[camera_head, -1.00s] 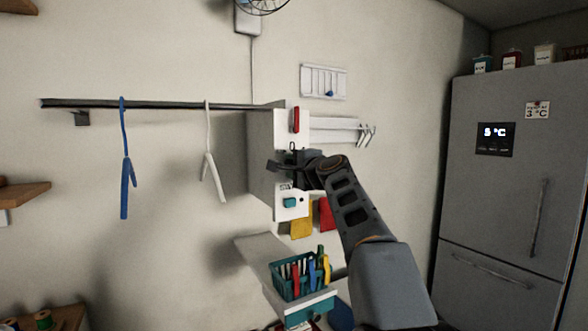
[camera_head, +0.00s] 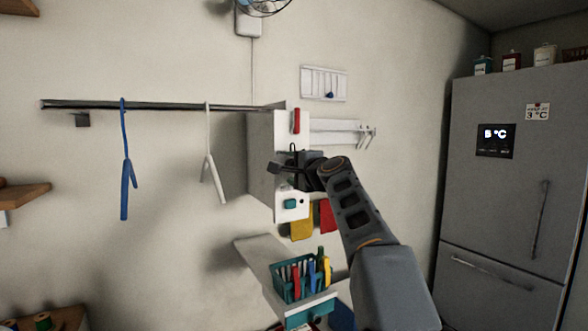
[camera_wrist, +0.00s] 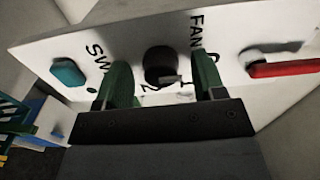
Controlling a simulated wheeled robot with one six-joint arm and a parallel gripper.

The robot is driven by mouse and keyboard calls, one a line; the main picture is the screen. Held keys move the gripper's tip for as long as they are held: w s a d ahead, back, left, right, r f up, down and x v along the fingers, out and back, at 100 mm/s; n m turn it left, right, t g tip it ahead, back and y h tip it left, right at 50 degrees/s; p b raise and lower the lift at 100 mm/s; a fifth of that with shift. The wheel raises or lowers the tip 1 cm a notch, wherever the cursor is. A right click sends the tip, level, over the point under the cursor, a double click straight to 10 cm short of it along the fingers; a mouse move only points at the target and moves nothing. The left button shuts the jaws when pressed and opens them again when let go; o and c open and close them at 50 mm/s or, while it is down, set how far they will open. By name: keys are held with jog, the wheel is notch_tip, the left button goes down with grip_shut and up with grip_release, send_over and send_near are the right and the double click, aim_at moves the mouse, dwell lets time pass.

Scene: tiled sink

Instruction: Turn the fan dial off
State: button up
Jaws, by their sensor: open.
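The black fan dial (camera_wrist: 160,64) sits on a white panel (camera_wrist: 225,45) lettered "FAN" in the wrist view. My gripper (camera_wrist: 162,72) is open, its two green fingers on either side of the dial in the picture, with gaps showing between them and it. I cannot tell how close the fingertips are to the panel. A pale mark shows at the dial's lower edge, and part of the lettering is hidden by the fingers. In the head view my gripper (camera_head: 282,169) is at the front of the white wall box (camera_head: 263,160) and hides the dial.
A teal switch (camera_wrist: 68,72) and a red handle (camera_wrist: 284,67) flank the dial on the same panel. Below the box is a shelf with a teal basket (camera_head: 290,290) of coloured items. A rail with hangers (camera_head: 125,160) runs left; a fridge (camera_head: 515,180) stands right.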

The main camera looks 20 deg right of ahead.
jog(key=s+d+b, duration=0.1)
jog(key=s+b, duration=0.2)
jog(key=s, duration=1)
jog(key=shift+s+d, duration=0.15)
jog(key=shift+d, duration=0.1)
notch_tip(320, 180, down, 20)
jog(key=s+a+f+n+g+h+p, duration=0.1)
jog(key=s+a+n+g+p, duration=0.1)
jog(key=n+g, duration=0.55)
jog(key=s+a+f+n+g+h+p, duration=0.1)
jog(key=s+a+f+n+g+p, duration=0.5)
jog(key=s+a+f, duration=0.5)
jog(key=shift+s+a+f+n+g+p, duration=0.15)
jog(key=shift+s+f+n+g+p, duration=0.25)
jog(key=shift+s+n+p, duration=1.3)
jog(key=shift+s+b, duration=0.2)
jog(key=shift+b, duration=0.2)
